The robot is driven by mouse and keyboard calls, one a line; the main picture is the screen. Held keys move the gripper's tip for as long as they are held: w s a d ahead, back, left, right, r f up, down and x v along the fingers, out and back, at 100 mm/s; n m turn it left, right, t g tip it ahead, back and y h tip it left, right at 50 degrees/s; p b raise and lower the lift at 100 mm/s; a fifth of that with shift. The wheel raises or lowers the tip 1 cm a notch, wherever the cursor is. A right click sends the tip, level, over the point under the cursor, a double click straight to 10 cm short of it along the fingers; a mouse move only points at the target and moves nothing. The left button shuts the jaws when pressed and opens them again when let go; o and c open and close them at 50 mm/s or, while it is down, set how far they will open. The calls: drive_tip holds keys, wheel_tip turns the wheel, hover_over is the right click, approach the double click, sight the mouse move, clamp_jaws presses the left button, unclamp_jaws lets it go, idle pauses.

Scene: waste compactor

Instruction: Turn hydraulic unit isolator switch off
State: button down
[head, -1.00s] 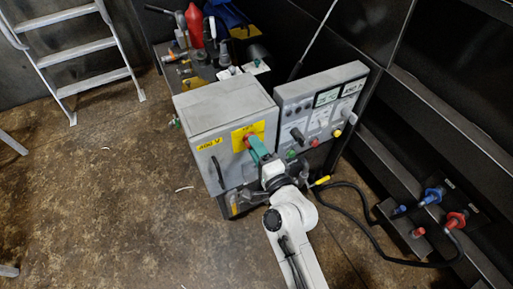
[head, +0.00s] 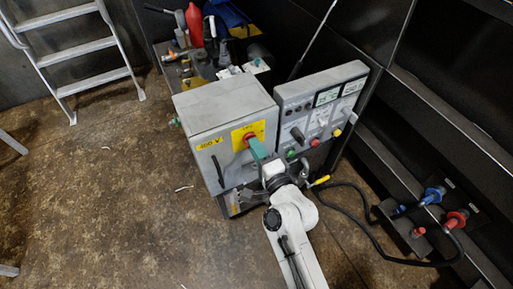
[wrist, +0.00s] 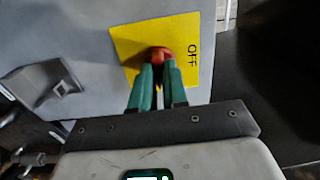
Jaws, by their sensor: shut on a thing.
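The isolator switch is a red knob (head: 248,138) on a yellow plate (head: 238,136) on the front of a grey electrical box (head: 222,103). In the wrist view the red knob (wrist: 158,56) sits between the teal fingertips of my gripper (wrist: 158,70), on the yellow plate (wrist: 133,45) with the word OFF at its right side. My gripper (head: 257,149) reaches up to the box front and is shut on the knob. The fingers hide part of the knob, so its exact angle is unclear.
A control panel (head: 322,102) with coloured buttons stands right of the box. Behind are a red bottle (head: 194,25) and hydraulic fittings. A black hose (head: 365,222) runs to blue and red connectors at right. A ladder (head: 80,50) stands at left; the floor there is mostly clear.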

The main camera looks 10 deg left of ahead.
drive_tip(key=shift+f, duration=0.1)
drive_tip(key=shift+n+b, duration=5.25)
drive_tip(key=shift+n, duration=3.55)
drive_tip(key=c, duration=1.1)
unclamp_jaws()
drive_tip(key=shift+c, duration=0.2)
